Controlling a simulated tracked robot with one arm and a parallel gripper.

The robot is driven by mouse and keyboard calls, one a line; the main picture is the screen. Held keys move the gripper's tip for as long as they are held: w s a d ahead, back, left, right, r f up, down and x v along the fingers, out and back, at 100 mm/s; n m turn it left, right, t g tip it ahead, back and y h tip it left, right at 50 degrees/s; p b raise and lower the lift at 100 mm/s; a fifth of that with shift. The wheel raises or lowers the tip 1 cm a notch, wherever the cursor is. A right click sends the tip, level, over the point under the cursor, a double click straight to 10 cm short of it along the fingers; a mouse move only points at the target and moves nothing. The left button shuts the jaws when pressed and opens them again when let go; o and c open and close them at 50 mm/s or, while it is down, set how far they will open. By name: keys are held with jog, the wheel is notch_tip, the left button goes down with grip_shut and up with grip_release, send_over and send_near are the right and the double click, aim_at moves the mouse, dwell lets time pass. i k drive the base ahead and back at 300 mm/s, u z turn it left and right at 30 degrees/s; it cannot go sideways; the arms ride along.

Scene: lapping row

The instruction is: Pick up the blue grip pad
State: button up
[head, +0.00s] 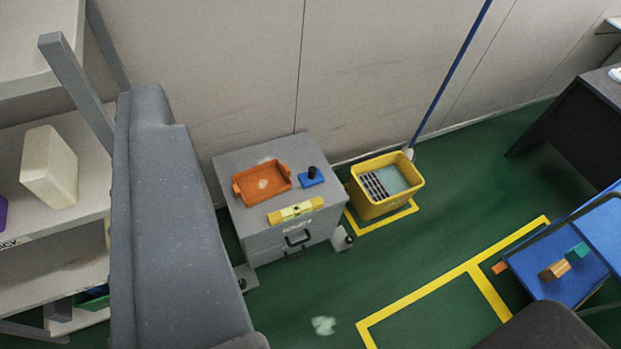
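The blue grip pad (312,180) is a small flat blue block with a black round knob standing on it. It lies on top of the grey drawer cabinet (229,168), near the right edge, with nothing touching it. The fingers of my gripper do not show clearly. A large grey part of mine fills the left of the view, well apart from the pad, and a dark rounded part shows at the bottom right.
An orange tray (247,190) and a yellow level-like bar (296,212) share the cabinet top. A yellow bucket (378,208) with a blue-handled mop (450,75) stands right of it. Shelves (95,130) are left; a blue-topped table (541,287) is right. Green floor (420,260) is open between.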

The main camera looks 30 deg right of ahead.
aim_at(313, 176)
jog(key=z, duration=1.3)
jog(key=k, duration=0.4)
jog(key=z, duration=0.45)
jog(key=i, duration=1.55)
jog(key=u, duration=0.6)
jog(key=i, duration=0.85)
jog(key=u, duration=0.6)
